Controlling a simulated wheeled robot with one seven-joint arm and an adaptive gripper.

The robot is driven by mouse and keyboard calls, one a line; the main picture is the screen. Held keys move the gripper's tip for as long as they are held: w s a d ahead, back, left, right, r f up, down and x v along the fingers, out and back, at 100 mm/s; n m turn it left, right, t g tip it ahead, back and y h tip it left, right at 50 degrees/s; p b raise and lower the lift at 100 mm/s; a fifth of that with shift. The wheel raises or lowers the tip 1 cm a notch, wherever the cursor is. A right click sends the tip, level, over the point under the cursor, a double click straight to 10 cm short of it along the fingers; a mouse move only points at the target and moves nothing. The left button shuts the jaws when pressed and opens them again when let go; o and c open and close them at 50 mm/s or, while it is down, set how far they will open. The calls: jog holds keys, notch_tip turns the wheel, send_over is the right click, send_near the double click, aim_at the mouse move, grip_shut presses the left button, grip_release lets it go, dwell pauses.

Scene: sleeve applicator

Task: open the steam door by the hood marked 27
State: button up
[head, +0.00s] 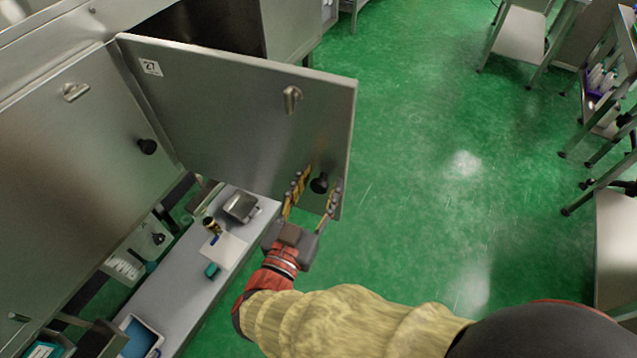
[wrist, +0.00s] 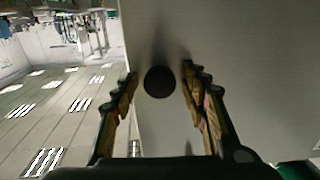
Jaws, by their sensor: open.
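The steel door with the label 27 (head: 150,67) stands swung out from the machine front, at a wide angle to the panel on its left. The door (head: 235,110) has a metal hook-shaped handle (head: 292,98) near its upper right and a round black knob (head: 319,184) near its lower right corner. My gripper (head: 316,190) is open, with one finger on each side of this knob. In the wrist view the knob (wrist: 159,82) sits between the spread fingertips (wrist: 160,78), with gaps on both sides.
A second steel panel (head: 70,160) with its own handle and black knob (head: 147,146) is at the left. A narrow bench (head: 180,300) with a metal pan (head: 240,206) and small items stands below. The green floor (head: 430,130) to the right is clear; shelving (head: 600,120) lines the far right.

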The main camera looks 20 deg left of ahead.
aim_at(325, 141)
notch_tip(325, 141, up, 10)
dwell(0.6)
dwell(0.4)
